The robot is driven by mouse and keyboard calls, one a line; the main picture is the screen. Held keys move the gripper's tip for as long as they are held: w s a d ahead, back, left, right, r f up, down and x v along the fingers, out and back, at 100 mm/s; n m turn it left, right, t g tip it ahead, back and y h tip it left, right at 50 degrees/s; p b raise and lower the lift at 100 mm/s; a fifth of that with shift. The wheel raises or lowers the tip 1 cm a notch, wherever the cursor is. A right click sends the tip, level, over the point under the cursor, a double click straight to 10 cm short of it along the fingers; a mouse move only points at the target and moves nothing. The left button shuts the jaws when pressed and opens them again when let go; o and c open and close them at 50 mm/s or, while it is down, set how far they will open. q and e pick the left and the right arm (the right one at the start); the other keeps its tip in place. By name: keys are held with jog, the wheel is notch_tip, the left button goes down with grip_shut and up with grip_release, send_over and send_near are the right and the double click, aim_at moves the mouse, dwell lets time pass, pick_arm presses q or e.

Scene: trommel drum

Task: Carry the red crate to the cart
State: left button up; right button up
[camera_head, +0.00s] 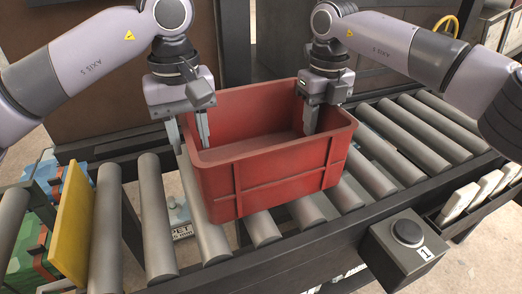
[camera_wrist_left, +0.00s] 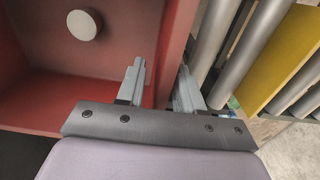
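The red crate (camera_head: 270,170) sits upright on the roller conveyor, open at the top. My left gripper (camera_head: 190,130) is at its left wall, with one finger inside and one outside. In the left wrist view the crate wall (camera_wrist_left: 174,45) passes between the fingers of the left gripper (camera_wrist_left: 160,85); a gap shows beside the inner finger, so it looks open. My right gripper (camera_head: 312,115) is at the crate's right rear rim with one finger inside; its other finger is hidden, so its grip cannot be told. The cart cannot be made out.
The conveyor's grey rollers (camera_head: 155,215) run left and right of the crate. A yellow panel (camera_head: 72,225) stands upright at the left. A button box (camera_head: 405,240) marked 1 is at the front right, near a tray of pale pieces (camera_head: 475,195). A pale disc (camera_wrist_left: 85,24) shows inside the crate.

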pick_arm(q)
jog(key=shift+c, duration=0.3)
pick_arm(e)
jog(key=shift+c, duration=0.3)
pick_arm(q)
grip_shut()
pick_arm(e)
grip_shut()
pick_arm(q)
jog(key=shift+r, duration=0.2)
pick_arm(e)
jog(key=shift+r, duration=0.15)
